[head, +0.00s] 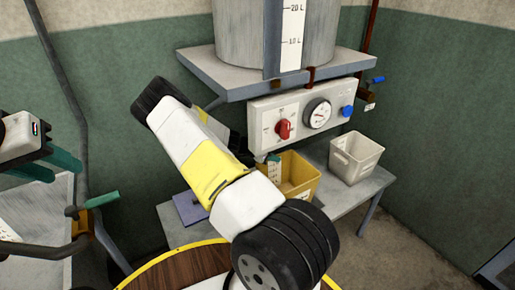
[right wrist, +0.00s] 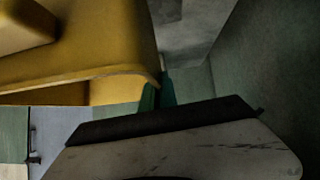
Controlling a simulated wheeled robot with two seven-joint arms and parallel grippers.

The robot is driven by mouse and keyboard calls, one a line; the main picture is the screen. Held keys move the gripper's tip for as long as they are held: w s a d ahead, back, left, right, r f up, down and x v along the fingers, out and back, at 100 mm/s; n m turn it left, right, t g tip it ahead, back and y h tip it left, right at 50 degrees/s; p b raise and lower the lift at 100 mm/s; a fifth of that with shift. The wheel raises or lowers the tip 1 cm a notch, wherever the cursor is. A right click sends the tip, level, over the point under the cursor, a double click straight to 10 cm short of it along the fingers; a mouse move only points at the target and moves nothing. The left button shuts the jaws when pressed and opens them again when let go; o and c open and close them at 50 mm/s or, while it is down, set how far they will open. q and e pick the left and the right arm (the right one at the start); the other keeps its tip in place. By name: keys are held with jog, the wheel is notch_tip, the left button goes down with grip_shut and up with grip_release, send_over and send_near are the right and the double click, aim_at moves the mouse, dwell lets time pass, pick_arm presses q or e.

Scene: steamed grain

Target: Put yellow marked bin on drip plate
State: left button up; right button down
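The yellow bin (head: 304,182) is under the control panel, at the back of the grey table. It fills the upper left of the right wrist view (right wrist: 90,50). My right gripper is at its rim; in the head view one teal finger (head: 274,165) shows inside the rim and my arm hides the rest. In the right wrist view the fingers (right wrist: 158,93) sit close together with the bin's edge between them. A flat purple-blue plate (head: 187,207), perhaps the drip plate, lies on the table left of the bin. My left gripper (head: 48,165) is open and empty at the far left.
A white bin (head: 356,158) stands right of the yellow one. The control panel (head: 304,116) and the grey shelf under a large drum (head: 275,30) overhang the table. A round wooden top with a yellow edge (head: 170,272) is in front. Pipes and a green-handled valve (head: 95,203) are at left.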

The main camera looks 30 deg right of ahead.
jog(key=shift+w+d+f, duration=0.8)
jog(key=shift+f, duration=0.2)
jog(key=shift+w+d+f, duration=0.75)
jog(key=shift+w+f, duration=0.05)
jog(key=shift+f, duration=0.15)
jog(key=shift+f, duration=0.15)
jog(key=c, duration=1.6)
grip_release()
jog(key=shift+c, duration=0.2)
jog(key=v, duration=1.2)
